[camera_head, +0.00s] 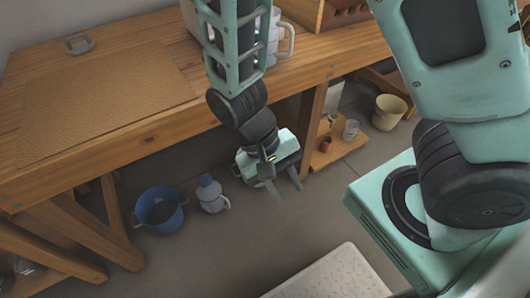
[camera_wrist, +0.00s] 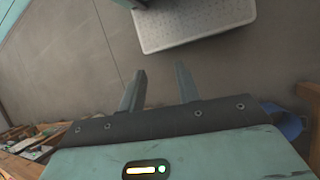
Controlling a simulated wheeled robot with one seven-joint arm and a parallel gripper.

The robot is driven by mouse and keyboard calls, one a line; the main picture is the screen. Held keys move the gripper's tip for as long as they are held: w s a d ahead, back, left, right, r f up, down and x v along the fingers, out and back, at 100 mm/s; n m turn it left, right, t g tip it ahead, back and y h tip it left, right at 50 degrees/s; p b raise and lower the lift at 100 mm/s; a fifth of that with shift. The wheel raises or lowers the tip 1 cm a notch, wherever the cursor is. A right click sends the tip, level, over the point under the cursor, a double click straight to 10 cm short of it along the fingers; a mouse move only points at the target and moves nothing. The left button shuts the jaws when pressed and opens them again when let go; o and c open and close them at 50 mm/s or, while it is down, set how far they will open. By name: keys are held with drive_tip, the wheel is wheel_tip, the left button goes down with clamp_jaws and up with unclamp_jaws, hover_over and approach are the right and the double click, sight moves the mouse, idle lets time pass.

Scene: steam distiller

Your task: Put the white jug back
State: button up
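A white jug-like vessel with a handle (camera_head: 286,42) stands on the wooden workbench, partly hidden behind my arm in the head view. A second pale jug with a blue-grey top and a side handle (camera_head: 211,196) stands upright on the floor. I cannot tell for sure which one the task names. My gripper (camera_head: 285,188) hangs in front of the bench, apart from both vessels and pointing downward. In the wrist view the two fingers of my gripper (camera_wrist: 160,76) are spread with nothing between them.
A blue bucket (camera_head: 160,210) stands left of the floor jug. The workbench (camera_head: 150,135) carries a tan mat (camera_head: 100,95). A low shelf (camera_head: 338,150) with small pots and a cream bucket (camera_head: 388,112) are under the bench. A pale perforated mat (camera_wrist: 190,20) lies on the otherwise open floor.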

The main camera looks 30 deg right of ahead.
drive_tip(key=a+r+n+t+y, duration=0.1)
drive_tip(key=a+r+n+t, duration=0.1)
drive_tip(key=r+n, duration=0.2)
drive_tip(key=s+a+r+n+t+y, duration=0.1)
drive_tip(key=r+n, duration=0.4)
drive_tip(key=r, duration=0.5)
drive_tip(key=shift+s+a+r+t+y, duration=0.3)
drive_tip(key=shift+a+t+y, duration=0.4)
drive_tip(key=shift+a+t, duration=0.35)
drive_tip(key=shift+a, duration=0.1)
wheel_tip(320, 180, up, 18)
drive_tip(key=p, duration=1.7)
drive_tip(key=shift+f, duration=0.25)
